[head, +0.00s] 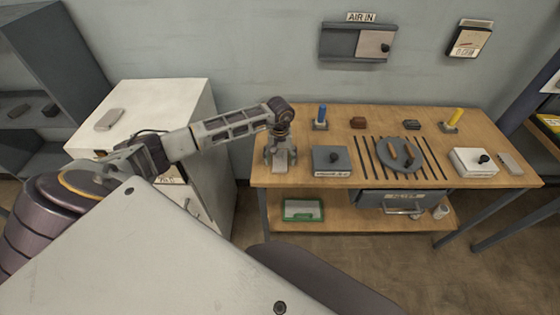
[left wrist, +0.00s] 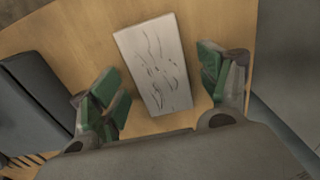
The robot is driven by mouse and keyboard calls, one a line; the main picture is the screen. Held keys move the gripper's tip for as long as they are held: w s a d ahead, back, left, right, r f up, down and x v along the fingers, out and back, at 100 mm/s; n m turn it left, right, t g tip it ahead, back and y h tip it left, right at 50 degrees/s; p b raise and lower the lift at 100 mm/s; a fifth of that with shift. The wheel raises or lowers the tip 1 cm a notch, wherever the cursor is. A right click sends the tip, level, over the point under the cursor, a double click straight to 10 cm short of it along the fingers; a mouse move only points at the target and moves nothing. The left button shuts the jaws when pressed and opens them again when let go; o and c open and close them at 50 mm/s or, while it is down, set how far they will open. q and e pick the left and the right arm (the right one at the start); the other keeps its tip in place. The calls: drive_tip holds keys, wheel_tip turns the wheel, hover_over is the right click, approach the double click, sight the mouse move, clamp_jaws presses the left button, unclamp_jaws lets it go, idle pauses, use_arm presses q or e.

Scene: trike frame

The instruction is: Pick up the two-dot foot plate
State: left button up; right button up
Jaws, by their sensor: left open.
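A light grey flat plate (left wrist: 155,62) with dark wavy marks lies on the wooden table between the fingers of my left gripper (left wrist: 160,82). I cannot make out dots on it, so I cannot tell whether it is the two-dot foot plate. The green-padded fingers are open, with gaps on both sides of the plate. In the head view my left gripper (head: 281,158) points down over the table's left end, and the plate (head: 280,169) shows partly beneath it. A similar grey plate (head: 511,163) lies at the table's right end. My right gripper is not in view.
On the table (head: 305,182) stand a dark box (head: 331,159), a blue-topped holder (head: 321,118), a round grey tray (head: 414,156) between dark strips, and a white box (head: 473,162). Another grey piece (head: 109,119) lies on the white cabinet (head: 155,97). The table's left edge is close to my gripper.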

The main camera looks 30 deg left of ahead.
sight(280, 160)
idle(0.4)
use_arm(q)
drive_tip(key=c, duration=1.3)
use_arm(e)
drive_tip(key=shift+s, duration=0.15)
use_arm(q)
drive_tip(key=shift+r, duration=0.1)
drive_tip(key=shift+w+r, duration=0.1)
drive_tip(key=shift+r, duration=0.75)
wheel_tip(280, 160, up, 8)
drive_tip(key=b, duration=0.1)
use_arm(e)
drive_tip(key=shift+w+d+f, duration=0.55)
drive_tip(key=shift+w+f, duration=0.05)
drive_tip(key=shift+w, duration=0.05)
use_arm(q)
drive_tip(key=shift+r, duration=0.1)
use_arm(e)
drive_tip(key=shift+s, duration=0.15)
